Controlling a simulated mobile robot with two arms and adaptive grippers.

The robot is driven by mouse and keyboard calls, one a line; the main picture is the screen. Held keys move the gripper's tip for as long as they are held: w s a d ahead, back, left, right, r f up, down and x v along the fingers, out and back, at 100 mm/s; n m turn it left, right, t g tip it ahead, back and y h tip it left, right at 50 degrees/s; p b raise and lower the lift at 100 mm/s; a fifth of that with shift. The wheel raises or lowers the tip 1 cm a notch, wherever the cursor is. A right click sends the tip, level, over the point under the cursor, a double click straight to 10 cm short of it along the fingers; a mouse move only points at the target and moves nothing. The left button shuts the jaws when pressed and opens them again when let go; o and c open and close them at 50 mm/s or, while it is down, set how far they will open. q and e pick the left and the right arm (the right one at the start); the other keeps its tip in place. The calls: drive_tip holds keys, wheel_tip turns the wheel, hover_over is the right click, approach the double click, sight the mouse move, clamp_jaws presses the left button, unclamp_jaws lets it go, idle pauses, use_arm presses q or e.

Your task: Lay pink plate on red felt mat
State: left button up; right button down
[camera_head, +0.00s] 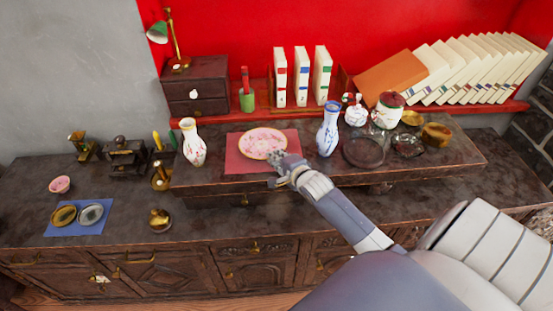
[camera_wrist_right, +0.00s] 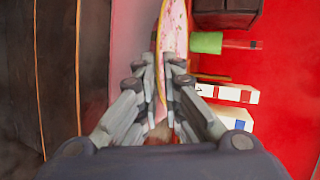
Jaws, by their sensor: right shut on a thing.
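The pink plate (camera_head: 263,143) has a yellowish rim and shows over the red felt mat (camera_head: 236,164) on the raised shelf of the dark cabinet. My right gripper (camera_head: 284,167) reaches in from the lower right and is shut on the plate's near right edge. In the right wrist view the plate (camera_wrist_right: 174,35) stands edge-on between the fingers of the gripper (camera_wrist_right: 163,90). The mat shows beside it there as a pink strip (camera_wrist_right: 130,40). I cannot tell whether the plate touches the mat. My left gripper is not in view.
A white vase (camera_head: 194,142) stands left of the mat, and a blue-white vase (camera_head: 328,130) stands close to its right. A dark round dish (camera_head: 363,152) and jars are further right. White books (camera_head: 302,76) and a green cup (camera_head: 247,101) are behind.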

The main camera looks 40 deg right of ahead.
drive_tip(key=shift+f, duration=0.65)
drive_tip(key=c, duration=2)
unclamp_jaws()
drive_tip(key=shift+c, duration=0.2)
drive_tip(key=v, duration=1.2)
drive_tip(key=shift+b, duration=0.35)
